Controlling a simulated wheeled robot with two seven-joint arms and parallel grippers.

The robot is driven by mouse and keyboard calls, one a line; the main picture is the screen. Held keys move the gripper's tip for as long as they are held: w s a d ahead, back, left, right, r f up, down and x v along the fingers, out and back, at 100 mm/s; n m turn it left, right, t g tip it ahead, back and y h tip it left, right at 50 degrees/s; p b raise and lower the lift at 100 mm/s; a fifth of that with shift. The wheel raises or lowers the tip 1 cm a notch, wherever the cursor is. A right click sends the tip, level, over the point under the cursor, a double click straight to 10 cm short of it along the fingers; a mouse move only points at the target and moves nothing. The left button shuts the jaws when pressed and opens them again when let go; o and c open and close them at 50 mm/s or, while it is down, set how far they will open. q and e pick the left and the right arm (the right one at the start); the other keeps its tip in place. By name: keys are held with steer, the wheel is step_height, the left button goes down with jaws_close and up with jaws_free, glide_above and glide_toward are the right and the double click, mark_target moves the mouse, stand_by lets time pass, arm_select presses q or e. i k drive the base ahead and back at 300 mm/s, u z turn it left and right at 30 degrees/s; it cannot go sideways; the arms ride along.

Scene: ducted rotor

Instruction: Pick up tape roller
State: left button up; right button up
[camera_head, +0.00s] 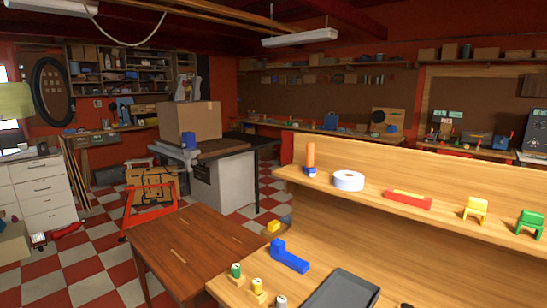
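A white ring-shaped roll (348,181), which looks like the tape roller, rests on the upper wooden shelf at the right. Its light top and hollow centre show, and nothing touches it. To its left stands an upright orange-brown cylinder with a blue part at its base (310,158).
Yellow (475,209) and green (530,223) chair-shaped pieces stand farther right. The lower level holds a blue L-shaped piece (289,256), a dark tray (342,291) and small coloured spools (237,270). A brown table (190,245) stands left; checkered floor lies beyond.

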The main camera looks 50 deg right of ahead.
mark_target(310, 170)
steer(key=i, duration=2.85)
steer(key=z, duration=4.15)
